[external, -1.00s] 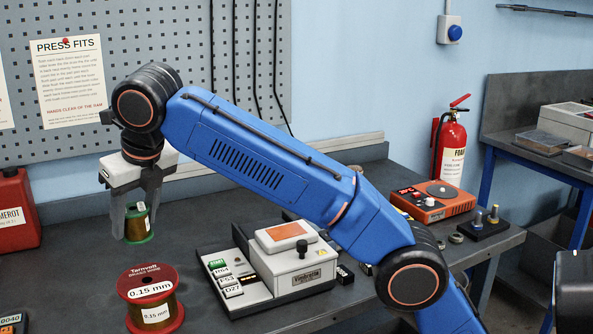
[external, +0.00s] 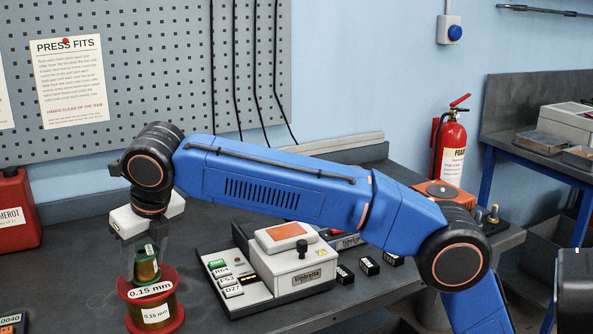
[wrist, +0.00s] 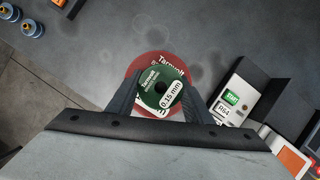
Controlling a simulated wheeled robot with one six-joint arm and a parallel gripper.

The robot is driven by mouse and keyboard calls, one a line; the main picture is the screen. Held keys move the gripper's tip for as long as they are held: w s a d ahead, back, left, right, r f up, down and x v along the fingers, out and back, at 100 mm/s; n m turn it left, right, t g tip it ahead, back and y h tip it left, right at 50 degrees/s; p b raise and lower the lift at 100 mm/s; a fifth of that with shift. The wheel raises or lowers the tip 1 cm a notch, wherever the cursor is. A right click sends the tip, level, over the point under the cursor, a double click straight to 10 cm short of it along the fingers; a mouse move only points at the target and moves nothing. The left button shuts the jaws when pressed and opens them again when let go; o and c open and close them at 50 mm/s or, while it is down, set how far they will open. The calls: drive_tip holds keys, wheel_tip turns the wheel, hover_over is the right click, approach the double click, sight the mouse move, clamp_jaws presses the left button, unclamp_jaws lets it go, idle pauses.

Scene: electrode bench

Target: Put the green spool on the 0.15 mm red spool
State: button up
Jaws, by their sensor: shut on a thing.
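The green spool (external: 147,264), with copper-coloured wire, is upright in my gripper (external: 146,257). It is directly over the red spool (external: 154,312), which stands on the bench and carries 0.15 mm labels. In the external view the green spool's lower flange overlaps the red spool's top; I cannot tell whether they touch. In the wrist view the green spool (wrist: 152,80) sits between both fingers of my gripper (wrist: 160,92). The red spool (wrist: 134,82) shows as a rim around its upper and left sides, so the green one looks slightly off centre from this angle.
A grey press-like device (external: 294,262) with small labelled blocks stands to the right of the spools. A red container (external: 17,212) stands at the left. A dark device (external: 14,323) lies at the front left. Bench between the spools and the wall is clear.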

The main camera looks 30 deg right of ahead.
drive_tip(key=shift+f, duration=0.2)
drive_tip(key=shift+f, duration=0.1)
drive_tip(key=o, duration=1.5)
drive_tip(key=v, duration=1.2)
